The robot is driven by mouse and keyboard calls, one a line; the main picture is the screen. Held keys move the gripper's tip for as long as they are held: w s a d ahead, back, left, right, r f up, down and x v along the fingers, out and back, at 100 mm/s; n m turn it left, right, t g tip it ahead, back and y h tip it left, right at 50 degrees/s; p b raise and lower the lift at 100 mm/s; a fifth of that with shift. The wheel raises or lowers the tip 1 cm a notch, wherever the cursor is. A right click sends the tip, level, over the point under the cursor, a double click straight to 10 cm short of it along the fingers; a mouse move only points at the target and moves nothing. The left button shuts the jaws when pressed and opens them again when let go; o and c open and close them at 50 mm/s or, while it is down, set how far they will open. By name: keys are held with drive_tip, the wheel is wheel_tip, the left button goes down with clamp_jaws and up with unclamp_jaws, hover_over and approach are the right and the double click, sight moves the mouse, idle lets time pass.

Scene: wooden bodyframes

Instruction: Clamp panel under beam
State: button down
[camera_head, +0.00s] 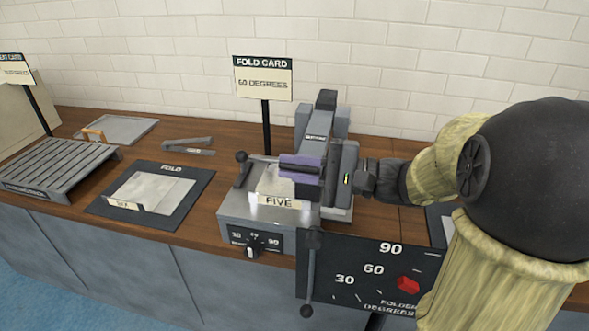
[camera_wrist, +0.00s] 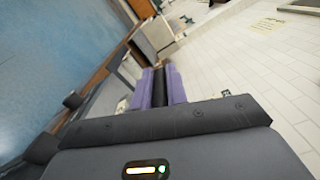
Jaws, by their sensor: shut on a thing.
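The grey panel marked FIVE (camera_head: 268,186) lies on the bed of the grey folding machine (camera_head: 232,208). The machine's long grey beam (camera_head: 316,138) runs back above and behind it; the contact between panel and beam is hidden. My gripper (camera_head: 300,167) reaches in from the right over the panel. Its purple pads are shut on a dark bar (camera_head: 298,168), which also shows between them in the wrist view (camera_wrist: 160,85). I cannot tell what the bar is fixed to. A lever with a black knob (camera_head: 241,157) stands left of the panel.
A dial (camera_head: 254,240) sits on the machine's front. An angle board (camera_head: 345,265) with a red marker stands before my arm. Left are a FOLD mat (camera_head: 178,176) with a panel marked SIX (camera_head: 150,196), and a slatted rack (camera_head: 55,168). A sign (camera_head: 263,78) stands behind.

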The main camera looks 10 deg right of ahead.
drive_tip(key=shift+s+f, duration=0.15)
drive_tip(key=shift+f, duration=0.55)
drive_tip(key=c, duration=1.4)
unclamp_jaws()
drive_tip(key=shift+c, duration=0.2)
drive_tip(key=shift+r, duration=0.1)
drive_tip(key=shift+r, duration=0.2)
drive_tip(key=p+v, duration=0.1)
drive_tip(key=v, duration=1.6)
drive_tip(key=shift+d, duration=0.2)
